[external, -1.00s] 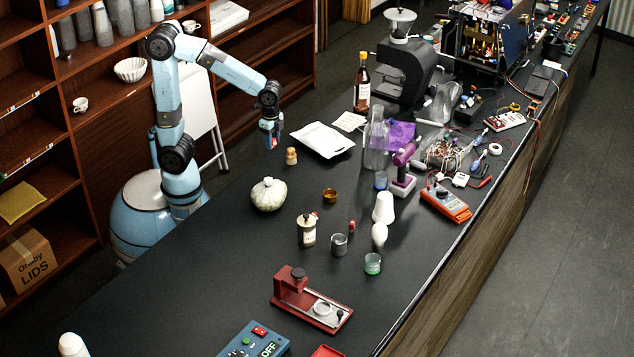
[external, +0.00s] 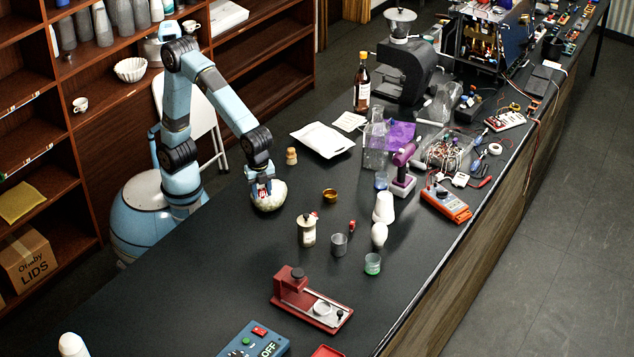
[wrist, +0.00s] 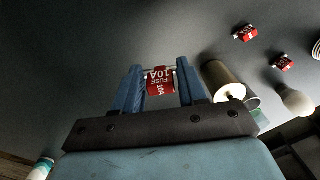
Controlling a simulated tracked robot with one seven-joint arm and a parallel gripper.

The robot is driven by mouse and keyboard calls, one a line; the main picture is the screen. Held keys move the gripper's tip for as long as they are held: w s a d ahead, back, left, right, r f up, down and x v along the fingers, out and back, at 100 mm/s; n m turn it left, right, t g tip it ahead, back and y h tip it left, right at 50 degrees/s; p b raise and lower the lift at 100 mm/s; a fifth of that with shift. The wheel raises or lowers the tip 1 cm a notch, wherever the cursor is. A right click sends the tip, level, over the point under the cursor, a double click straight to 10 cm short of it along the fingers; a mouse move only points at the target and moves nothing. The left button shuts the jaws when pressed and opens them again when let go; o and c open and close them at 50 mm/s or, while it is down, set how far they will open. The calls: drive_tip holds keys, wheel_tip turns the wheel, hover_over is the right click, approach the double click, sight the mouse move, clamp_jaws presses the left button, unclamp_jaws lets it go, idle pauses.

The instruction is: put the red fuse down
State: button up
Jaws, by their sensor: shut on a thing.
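My gripper (external: 265,190) is shut on a red fuse (wrist: 160,82) marked 10A. In the wrist view the fuse sits between the two blue fingers (wrist: 158,90), with the dark counter (wrist: 90,60) behind it. A little red shows between the fingers there. Two other red fuses, one upper (wrist: 245,33) and one lower (wrist: 284,63), lie on the counter at the right of the wrist view.
A cork-coloured stopper (external: 291,156) and a white tray (external: 322,140) lie behind. The counter at front left (external: 205,285) is clear.

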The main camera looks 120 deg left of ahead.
drive_tip(key=s+d+m, duration=0.3)
drive_tip(key=d+m, duration=0.3)
drive_tip(key=d, duration=2.3)
drive_tip(key=s+d+f+m, duration=0.1)
drive_tip(key=s+d+m, duration=0.1)
drive_tip(key=s+d, duration=0.85)
drive_tip(key=s+d+f+m, duration=0.1)
drive_tip(key=s+d+m, duration=0.2)
drive_tip(key=s+d, duration=0.8)
hover_over(111, 322)
drive_tip(key=f, duration=0.8)
drive_tip(key=shift+s+a+f, duration=0.15)
drive_tip(key=shift+a+f, duration=0.15)
drive_tip(key=shift+f, duration=0.05)
drive_tip(key=shift+d+f, duration=0.2)
drive_tip(key=shift+f, duration=1.65)
drive_tip(key=shift+f, duration=0.1)
